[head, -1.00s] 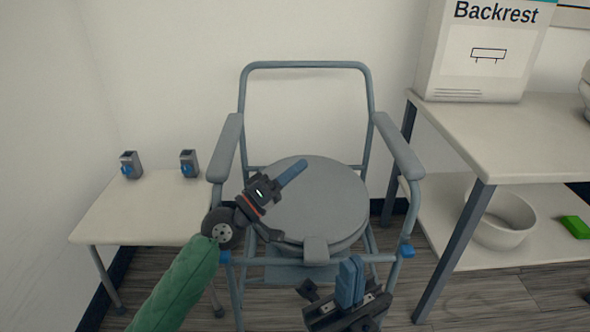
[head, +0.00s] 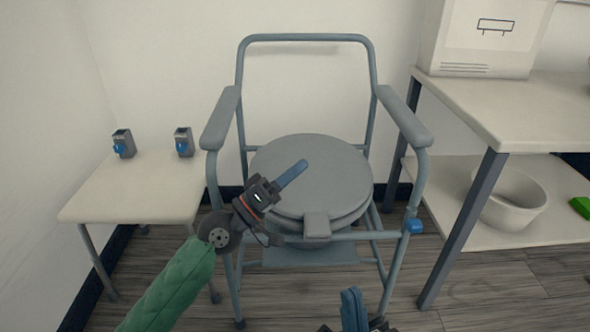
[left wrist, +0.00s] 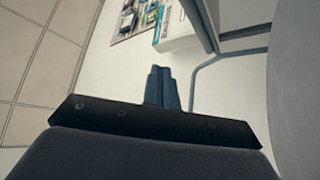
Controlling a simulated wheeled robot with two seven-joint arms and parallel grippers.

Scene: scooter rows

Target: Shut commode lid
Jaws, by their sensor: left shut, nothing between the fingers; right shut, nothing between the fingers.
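The grey commode chair stands against the wall, with its round grey lid (head: 325,165) lying flat over the seat, a tab at its front edge. In the left wrist view, part of a large grey surface, likely the lid (left wrist: 298,95), fills the right edge. My left gripper (head: 292,174) is shut and empty, in front of or over the left part of the lid; I cannot tell whether it touches. Its shut fingers show in the left wrist view (left wrist: 161,88). My right gripper (head: 353,308) is shut and empty at the bottom edge, below the chair front, and partly cut off.
A low white table (head: 135,190) with two small grey-blue devices stands left. A white shelf table (head: 520,108) stands right, with a box (head: 485,45) on top and a white bowl (head: 508,198) below. Chair armrests (head: 404,118) flank the seat.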

